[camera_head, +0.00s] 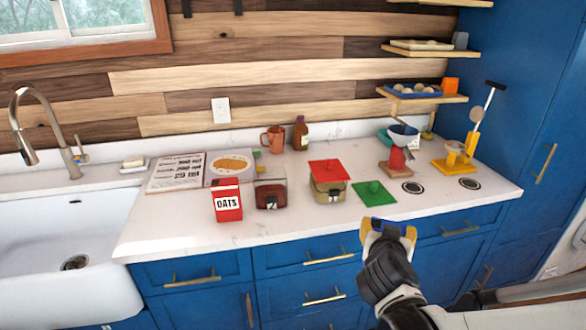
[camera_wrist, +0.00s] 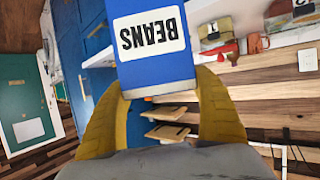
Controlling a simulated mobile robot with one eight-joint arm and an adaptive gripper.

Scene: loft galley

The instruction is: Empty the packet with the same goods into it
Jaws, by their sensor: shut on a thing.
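My gripper (camera_head: 388,230) is shut on a blue packet (camera_wrist: 155,68) labelled BEANS, held in front of the counter's front edge; the label is upside down in the wrist view. A red OATS packet (camera_head: 228,207) stands on the counter. To its right stands a jar with dark reddish-brown contents (camera_head: 270,194), then a jar with pale tan contents (camera_head: 328,194). A red lid (camera_head: 329,171) sits over the tan jar. A green lid (camera_head: 374,190) lies on the counter beside it. The jar labels are too small to read.
A recipe board (camera_head: 178,172), copper mug (camera_head: 272,139) and brown bottle (camera_head: 300,133) are behind. The sink (camera_head: 60,240) is left.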

